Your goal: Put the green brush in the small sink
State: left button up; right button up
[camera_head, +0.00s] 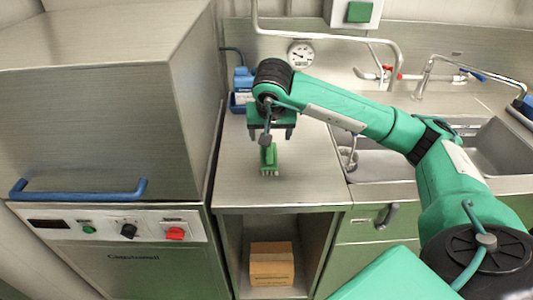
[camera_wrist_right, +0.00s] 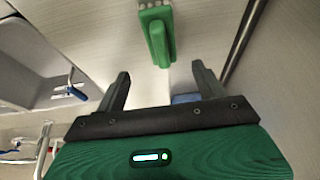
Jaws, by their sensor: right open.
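The green brush (camera_head: 269,157) lies on the steel counter (camera_head: 305,190), with its pale bristles toward the front. My right gripper (camera_head: 271,136) is open and hangs just behind and above the brush in the head view. In the right wrist view the brush (camera_wrist_right: 157,36) lies ahead of the two spread fingertips (camera_wrist_right: 160,72), with nothing between them. The small sink (camera_head: 352,160) is right of the counter, partly hidden by my right arm. My left gripper is not in view.
A large steel machine with a blue handle (camera_head: 78,190) stands left of the counter. Blue items (camera_head: 242,85) stand at the back. A cardboard box (camera_head: 271,264) sits on the shelf below. A faucet (camera_head: 450,62) rises behind the sinks.

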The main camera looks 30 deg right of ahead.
aim_at(269, 150)
jog(key=x, duration=0.5)
jog(key=shift+w+f, duration=0.15)
jog(key=shift+f, duration=0.05)
jog(key=shift+w+f+p, duration=0.1)
jog(key=shift+f+p, duration=0.35)
jog(key=x, duration=0.3)
jog(key=shift+w+f+p, duration=0.1)
jog(key=shift+f+p, duration=0.2)
jog(key=shift+p, duration=0.1)
jog(key=shift+w+d+f, duration=0.1)
jog(key=shift+d+f, duration=0.05)
jog(key=shift+f, duration=0.2)
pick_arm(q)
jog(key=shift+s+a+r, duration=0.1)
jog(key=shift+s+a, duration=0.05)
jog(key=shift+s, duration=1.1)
pick_arm(e)
jog(key=c, duration=1.1)
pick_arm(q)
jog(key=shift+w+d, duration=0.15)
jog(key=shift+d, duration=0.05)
pick_arm(e)
jog(key=shift+c, duration=0.5)
jog(key=shift+r, duration=0.15)
